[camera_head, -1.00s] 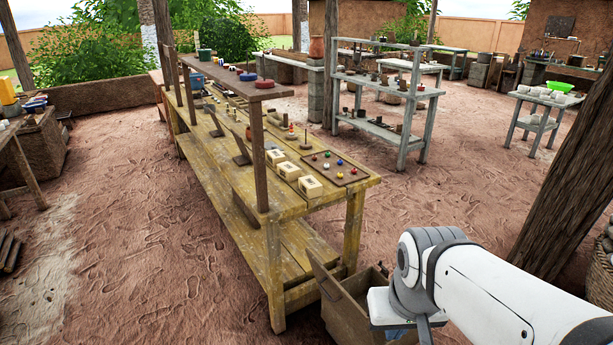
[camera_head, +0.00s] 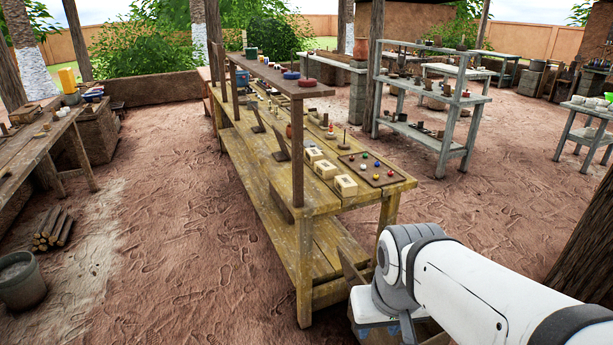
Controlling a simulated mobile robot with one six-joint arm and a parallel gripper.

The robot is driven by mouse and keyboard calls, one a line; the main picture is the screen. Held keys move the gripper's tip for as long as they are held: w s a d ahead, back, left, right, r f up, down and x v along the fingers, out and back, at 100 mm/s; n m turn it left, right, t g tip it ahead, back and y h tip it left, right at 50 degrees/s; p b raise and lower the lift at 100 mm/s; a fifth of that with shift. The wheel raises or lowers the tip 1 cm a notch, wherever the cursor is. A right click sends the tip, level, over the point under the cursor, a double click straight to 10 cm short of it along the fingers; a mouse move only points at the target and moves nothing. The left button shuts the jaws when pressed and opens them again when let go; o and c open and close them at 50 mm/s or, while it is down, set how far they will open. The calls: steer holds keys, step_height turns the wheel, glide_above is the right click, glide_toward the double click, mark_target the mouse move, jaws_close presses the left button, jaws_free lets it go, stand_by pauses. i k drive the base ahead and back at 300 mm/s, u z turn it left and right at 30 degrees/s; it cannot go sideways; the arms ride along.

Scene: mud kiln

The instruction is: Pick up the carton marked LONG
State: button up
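Three small cream cartons stand in a row on the yellow wooden workbench (camera_head: 378,208), near its close end. The nearest carton (camera_head: 345,186) is beside a brown board; the middle carton (camera_head: 326,170) and the far carton (camera_head: 313,155) stand behind it. Dark marks show on them, but they are too small to read, so I cannot tell which is LONG. My white arm reaches in from the lower right, in front of the bench's near end. My gripper is not in view.
A brown board (camera_head: 356,174) with several coloured balls lies right of the cartons. A raised shelf (camera_head: 290,82) on posts runs along the bench's left side. A box (camera_head: 362,303) sits low by my arm. Bare ground lies left of the bench; a grey bucket (camera_head: 22,283) stands there.

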mark_target(346, 186)
steer(key=u, duration=1.4)
steer(key=i, duration=2.05)
steer(key=z, duration=3)
steer(key=i, duration=1)
steer(key=z, duration=0.1)
